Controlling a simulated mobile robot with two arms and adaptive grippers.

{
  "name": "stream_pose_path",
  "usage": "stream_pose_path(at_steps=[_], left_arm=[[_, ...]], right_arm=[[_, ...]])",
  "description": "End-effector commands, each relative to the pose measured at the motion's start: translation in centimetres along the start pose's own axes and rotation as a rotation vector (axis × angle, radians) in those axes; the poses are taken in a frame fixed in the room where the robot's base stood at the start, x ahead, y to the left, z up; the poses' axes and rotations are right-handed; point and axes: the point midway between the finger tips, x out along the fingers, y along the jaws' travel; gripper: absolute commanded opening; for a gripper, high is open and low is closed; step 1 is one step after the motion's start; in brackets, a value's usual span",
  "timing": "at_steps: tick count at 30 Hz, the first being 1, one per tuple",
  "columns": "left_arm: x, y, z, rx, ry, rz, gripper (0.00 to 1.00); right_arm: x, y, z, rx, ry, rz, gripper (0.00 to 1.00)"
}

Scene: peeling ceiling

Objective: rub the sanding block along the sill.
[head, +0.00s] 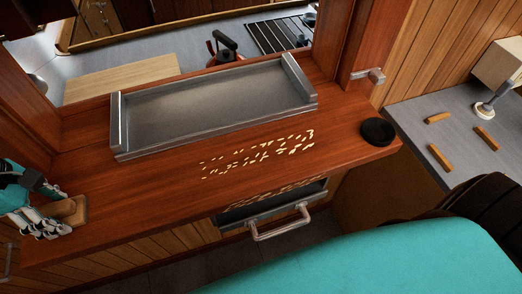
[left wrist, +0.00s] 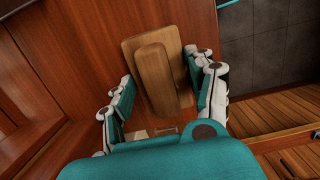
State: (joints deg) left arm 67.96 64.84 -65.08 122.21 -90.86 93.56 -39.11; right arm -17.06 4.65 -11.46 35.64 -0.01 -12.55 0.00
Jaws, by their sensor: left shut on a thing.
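The sanding block (head: 71,210) is a tan wooden block at the left end of the sill. The left wrist view shows the block (left wrist: 164,75) with a raised grip bar, between the two fingers. My left gripper (head: 52,220) is shut on it. The sill (head: 130,190) is a reddish-brown wooden ledge; the block appears to be on or just above it, and the exact contact is hidden. Pale flakes (head: 262,150) lie scattered on the middle and right of the sill. My right gripper is not in view.
A metal tray (head: 215,100) stands along the back of the sill. A round black object (head: 378,131) sits near its right end. Below the front edge an open drawer with a handle (head: 281,222) juts out. A grey counter (head: 425,120) at right holds small wooden pieces.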

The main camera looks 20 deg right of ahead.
Motion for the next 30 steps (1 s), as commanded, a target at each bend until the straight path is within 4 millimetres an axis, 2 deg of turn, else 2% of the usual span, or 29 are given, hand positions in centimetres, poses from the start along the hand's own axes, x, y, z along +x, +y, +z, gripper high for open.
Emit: stream_pose_path(at_steps=[1,8,14,30], left_arm=[[0.0,0.0,0.0,0.0,0.0,0.0,0.3],[0.0,0.0,0.0,0.0,0.0,0.0,0.0],[-0.4,0.0,0.0,0.0,0.0,0.001,0.0],[-4.0,0.1,0.5,0.001,-0.001,0.002,0.0]], right_arm=[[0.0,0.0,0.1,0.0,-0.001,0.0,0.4],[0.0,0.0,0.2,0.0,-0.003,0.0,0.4],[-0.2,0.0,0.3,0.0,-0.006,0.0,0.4],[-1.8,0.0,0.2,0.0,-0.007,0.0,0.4]])
